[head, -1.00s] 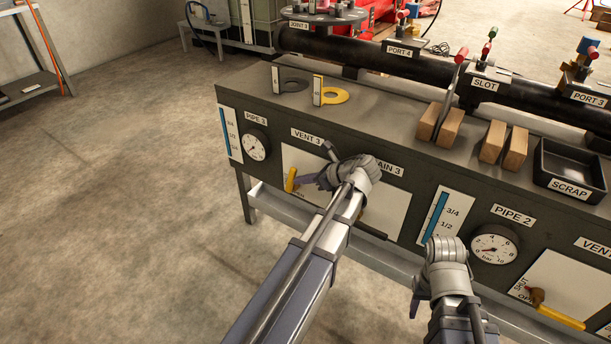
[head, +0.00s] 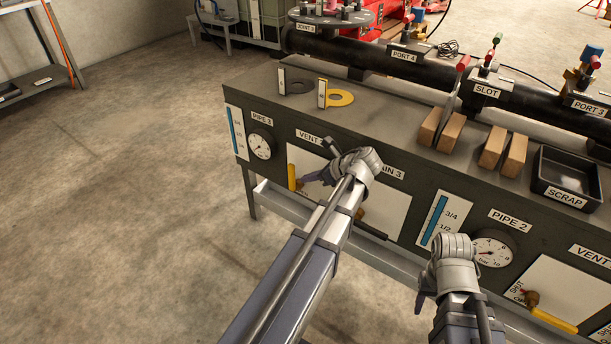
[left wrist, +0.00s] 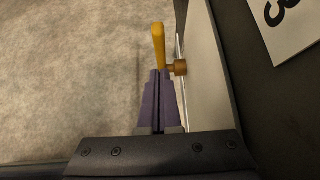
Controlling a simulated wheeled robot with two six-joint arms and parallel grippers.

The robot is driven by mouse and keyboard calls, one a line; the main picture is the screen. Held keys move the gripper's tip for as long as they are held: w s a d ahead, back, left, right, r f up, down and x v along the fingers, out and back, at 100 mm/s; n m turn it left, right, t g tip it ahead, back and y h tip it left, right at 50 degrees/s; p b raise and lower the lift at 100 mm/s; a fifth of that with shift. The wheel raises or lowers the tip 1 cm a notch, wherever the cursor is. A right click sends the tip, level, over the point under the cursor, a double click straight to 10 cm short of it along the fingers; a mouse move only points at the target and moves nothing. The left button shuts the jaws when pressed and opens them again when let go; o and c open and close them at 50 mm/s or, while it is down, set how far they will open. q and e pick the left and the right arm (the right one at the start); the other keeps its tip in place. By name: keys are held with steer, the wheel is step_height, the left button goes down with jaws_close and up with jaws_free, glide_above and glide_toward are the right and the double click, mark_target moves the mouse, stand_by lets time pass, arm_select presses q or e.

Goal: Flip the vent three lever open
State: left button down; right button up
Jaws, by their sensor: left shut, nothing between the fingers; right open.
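The vent three lever has a yellow handle (head: 292,177) that stands about upright at the left of a white plate under the VENT 3 label (head: 309,137). In the left wrist view the yellow handle (left wrist: 158,46) and its brass pivot (left wrist: 180,68) lie just past my fingertips. My left gripper (head: 306,180) is shut and empty, its purple fingers close beside the handle; it also shows in the left wrist view (left wrist: 160,76). I cannot tell if they touch. My forearm and wrist hide part of the plate. My right gripper (head: 420,298) is open, low in front of the bench.
A drain three lever with a dark handle (head: 371,230) is right of my left wrist. A pipe 3 gauge (head: 262,146) is left of the vent plate. A second yellow lever (head: 553,320) is at the lower right. Wooden blocks (head: 450,132) and a scrap tray (head: 567,190) stand on top.

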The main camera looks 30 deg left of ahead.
arm_select(q)
steer(key=p+v, duration=1.4)
steer(key=v, duration=0.7)
steer(key=shift+a+r, duration=0.35)
steer(key=shift+a, duration=0.05)
steer(key=shift+s, duration=0.1)
steer(key=s+d+f+n+h, duration=0.4)
steer(key=s+d+n, duration=0.4)
steer(key=s+d+f+n+h, duration=0.3)
steer(key=s+d+n+h, duration=0.2)
steer(key=s+d+n, duration=0.3)
step_height(320, 180, up, 29)
steer(key=m+p, duration=0.1)
steer(key=p, duration=2.8)
steer(key=shift+f+g, duration=0.25)
steer(key=shift+g, duration=0.15)
